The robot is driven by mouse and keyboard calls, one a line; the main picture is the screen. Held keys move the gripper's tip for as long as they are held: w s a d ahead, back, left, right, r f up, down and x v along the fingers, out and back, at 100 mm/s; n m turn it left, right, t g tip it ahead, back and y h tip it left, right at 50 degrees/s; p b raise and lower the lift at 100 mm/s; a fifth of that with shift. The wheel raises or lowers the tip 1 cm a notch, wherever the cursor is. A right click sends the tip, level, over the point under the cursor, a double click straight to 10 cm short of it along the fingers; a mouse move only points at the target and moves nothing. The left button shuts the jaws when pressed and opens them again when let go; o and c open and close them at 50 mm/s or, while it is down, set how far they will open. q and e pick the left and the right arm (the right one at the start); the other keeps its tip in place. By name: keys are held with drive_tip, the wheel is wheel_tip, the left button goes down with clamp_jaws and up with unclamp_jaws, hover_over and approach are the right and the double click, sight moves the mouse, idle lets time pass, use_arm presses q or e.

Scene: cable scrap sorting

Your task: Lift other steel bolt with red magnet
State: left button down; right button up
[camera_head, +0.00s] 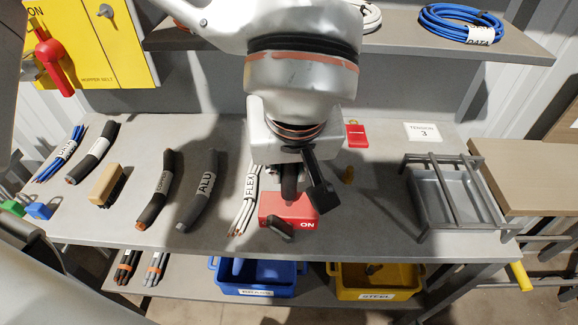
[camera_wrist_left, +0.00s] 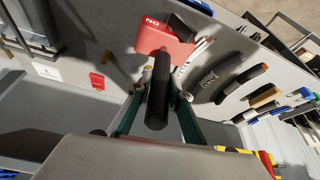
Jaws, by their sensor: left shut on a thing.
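The red magnet (camera_head: 298,208) is a red block marked ON, with a black lever at its front, over the front middle of the bench. My left gripper (camera_head: 290,178) points down above it, shut on its upright black handle. In the left wrist view the black handle (camera_wrist_left: 160,92) lies between the fingers and leads to the red block (camera_wrist_left: 165,40). I cannot tell whether the block touches the bench. No steel bolt can be made out on the bench; one may be hidden under the magnet. My right gripper is not in view.
White FLEX cables (camera_head: 245,200) lie close left of the magnet, with a grey ALU cable (camera_head: 199,190) further left. A small brass piece (camera_head: 347,174) stands to the right. A grey barred tray (camera_head: 430,205) is at the right. Blue (camera_head: 258,276) and yellow STEEL (camera_head: 376,292) bins sit below.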

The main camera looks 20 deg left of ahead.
use_arm(q)
drive_tip(key=shift+w+f, duration=0.1)
drive_tip(key=shift+f, duration=0.05)
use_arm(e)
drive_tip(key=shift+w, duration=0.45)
use_arm(q)
drive_tip(key=shift+f, duration=0.1)
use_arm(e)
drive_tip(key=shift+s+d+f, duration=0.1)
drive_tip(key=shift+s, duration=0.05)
use_arm(q)
drive_tip(key=shift+f+b, duration=0.1)
drive_tip(key=shift+b, duration=0.2)
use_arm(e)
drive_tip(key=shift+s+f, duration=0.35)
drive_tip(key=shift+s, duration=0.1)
use_arm(q)
drive_tip(key=shift+f, duration=0.1)
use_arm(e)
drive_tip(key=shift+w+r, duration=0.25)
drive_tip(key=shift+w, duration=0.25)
